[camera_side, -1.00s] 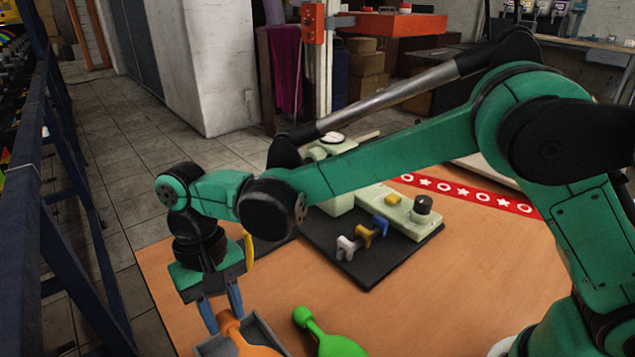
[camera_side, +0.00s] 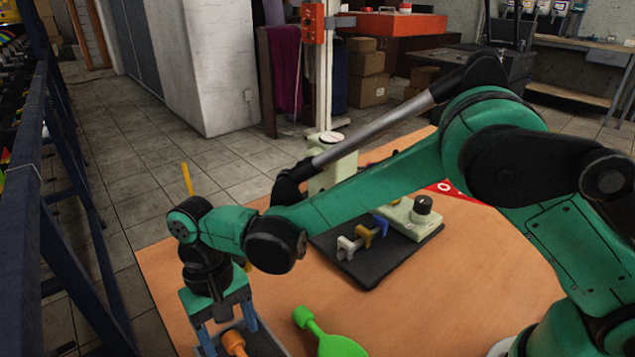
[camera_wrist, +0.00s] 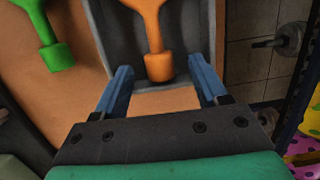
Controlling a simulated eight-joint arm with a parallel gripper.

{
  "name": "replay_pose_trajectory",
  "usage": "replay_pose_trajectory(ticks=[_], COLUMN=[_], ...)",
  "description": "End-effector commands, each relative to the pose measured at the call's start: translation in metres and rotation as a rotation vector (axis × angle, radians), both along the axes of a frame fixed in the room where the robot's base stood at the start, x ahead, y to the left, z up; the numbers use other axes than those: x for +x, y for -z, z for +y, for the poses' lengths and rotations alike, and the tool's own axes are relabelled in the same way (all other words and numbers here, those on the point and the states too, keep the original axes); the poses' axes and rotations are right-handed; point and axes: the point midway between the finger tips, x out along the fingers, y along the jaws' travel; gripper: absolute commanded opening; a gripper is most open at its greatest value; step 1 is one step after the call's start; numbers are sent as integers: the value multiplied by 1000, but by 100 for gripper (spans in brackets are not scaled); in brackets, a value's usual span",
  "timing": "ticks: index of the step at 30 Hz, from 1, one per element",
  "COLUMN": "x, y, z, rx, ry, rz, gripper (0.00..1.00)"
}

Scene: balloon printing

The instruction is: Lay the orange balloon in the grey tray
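The orange balloon (camera_wrist: 155,22) lies in the grey tray (camera_wrist: 187,30) in the wrist view, its thick neck end (camera_wrist: 159,67) pointing toward me near the tray's near edge. In the side view only the neck of the orange balloon (camera_side: 233,342) shows, and the grey tray (camera_side: 264,344) is cut off at the bottom edge. My gripper (camera_wrist: 161,66) is open, its two blue fingers spread on either side of the neck with gaps. In the side view my gripper (camera_side: 228,336) hangs over the tray.
A green balloon (camera_side: 333,342) lies on the wooden table (camera_side: 440,300), right of the tray. Behind it a dark base (camera_side: 375,270) carries the pale printing device (camera_side: 407,212) with a blue, a yellow and a white clip. The table front right of the green balloon is clear.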

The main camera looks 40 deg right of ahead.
Motion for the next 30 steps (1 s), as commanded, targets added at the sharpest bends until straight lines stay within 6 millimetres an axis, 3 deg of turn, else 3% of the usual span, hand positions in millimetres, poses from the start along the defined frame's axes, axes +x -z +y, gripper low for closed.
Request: replay_pose_trajectory(ticks=[10,23,26,30], x=[1,8,-2,-13], y=[-4,-56,-65,-84], z=[0,-3,-11,-37], rx=[0,-2,-10,3], ry=[0,-14,-76,-140], rz=[0,1,6,-34], gripper=[69,69,69,69])
